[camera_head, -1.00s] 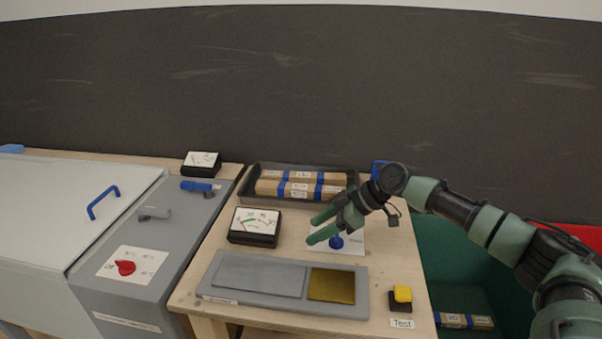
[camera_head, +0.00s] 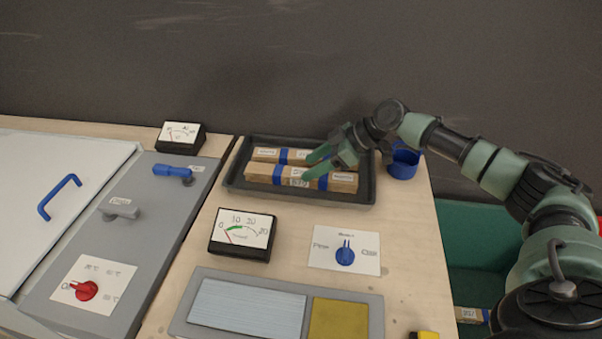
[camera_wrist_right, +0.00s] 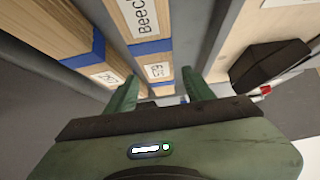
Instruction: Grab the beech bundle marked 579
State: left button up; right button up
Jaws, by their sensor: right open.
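Two wooden bundles with blue bands lie in a dark tray (camera_head: 232,182). The front bundle (camera_head: 262,174) has a small label that looks like 579, but I cannot read it surely. In the right wrist view this bundle (camera_wrist_right: 158,58) shows a "Beech" label. The back bundle (camera_head: 265,154) lies behind it, and in the wrist view (camera_wrist_right: 60,35) it is at left. My right gripper (camera_head: 307,168) is open over the tray. In the wrist view its fingers (camera_wrist_right: 160,92) appear on either side of the front bundle, not closed on it. My left gripper is not in view.
A meter (camera_head: 242,235) and a blue knob on a white plate (camera_head: 345,255) are in front of the tray. A blue cup-like holder (camera_head: 403,163) stands right of it. Another bundle (camera_head: 469,314) lies low at right in a green bin (camera_head: 475,270).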

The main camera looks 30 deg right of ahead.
aim_at(301, 172)
jog(key=p+x, duration=0.1)
jog(key=x, duration=0.3)
jog(key=shift+w+f, duration=0.25)
jog(key=shift+f, duration=0.15)
grip_shut()
jog(key=shift+r, duration=0.1)
